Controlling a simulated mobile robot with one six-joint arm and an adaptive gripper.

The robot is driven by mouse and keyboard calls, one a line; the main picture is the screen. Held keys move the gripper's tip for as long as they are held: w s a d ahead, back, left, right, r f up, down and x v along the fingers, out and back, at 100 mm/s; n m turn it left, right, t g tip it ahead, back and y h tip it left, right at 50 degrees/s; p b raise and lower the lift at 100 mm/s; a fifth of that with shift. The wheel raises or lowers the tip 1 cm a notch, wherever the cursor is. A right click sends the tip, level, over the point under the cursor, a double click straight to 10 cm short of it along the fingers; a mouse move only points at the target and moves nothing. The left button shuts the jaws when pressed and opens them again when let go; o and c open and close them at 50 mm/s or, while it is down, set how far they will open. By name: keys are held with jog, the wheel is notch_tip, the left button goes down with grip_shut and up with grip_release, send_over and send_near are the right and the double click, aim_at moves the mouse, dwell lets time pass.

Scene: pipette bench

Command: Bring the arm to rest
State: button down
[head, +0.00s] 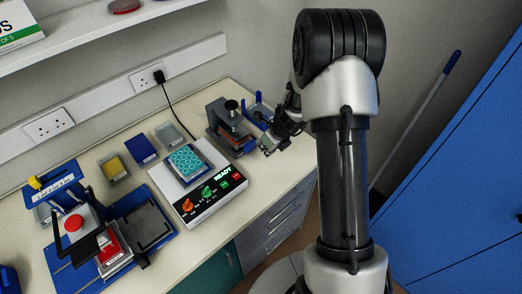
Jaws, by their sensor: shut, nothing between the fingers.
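My arm (340,180) rises at the right of the head view, its upper joint near the top of the picture. My gripper (268,148) shows small and dark at the bench's right end, beside the dark clamp-like device (232,125). It is shut and holds nothing. Part of the wrist is hidden behind my own arm. I cannot tell whether the gripper touches the device.
A white instrument (205,205) with a lit READY panel carries a teal well plate (187,162). A blue press-like station (80,225) stands at the left. Small yellow (115,168) and blue (142,149) boxes sit behind. A blue cabinet (455,200) stands at right.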

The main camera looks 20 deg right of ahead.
jog(key=v, duration=0.1)
jog(key=p+v, duration=0.1)
jog(key=v, duration=0.1)
jog(key=p+v, duration=0.1)
jog(key=v, duration=0.1)
jog(key=shift+w+d+r, duration=0.2)
jog(key=shift+w+r, duration=0.05)
jog(key=shift+r, duration=0.1)
jog(key=s+a+r+n+y+b, duration=0.1)
jog(key=s+a+r+n+b, duration=0.3)
jog(key=r+n, duration=0.35)
jog(key=s+a+r+n+b, duration=0.2)
jog(key=s+a+r+n, duration=0.35)
jog(key=a+n, duration=0.2)
jog(key=s+r+n+h+b, duration=0.2)
jog(key=s+n+b, duration=0.2)
jog(key=s+n, duration=1.3)
jog(key=shift+s+d+r+b, duration=0.15)
jog(key=shift+s+r+b, duration=0.15)
jog(key=shift+s, duration=0.35)
jog(key=shift+w, duration=0.1)
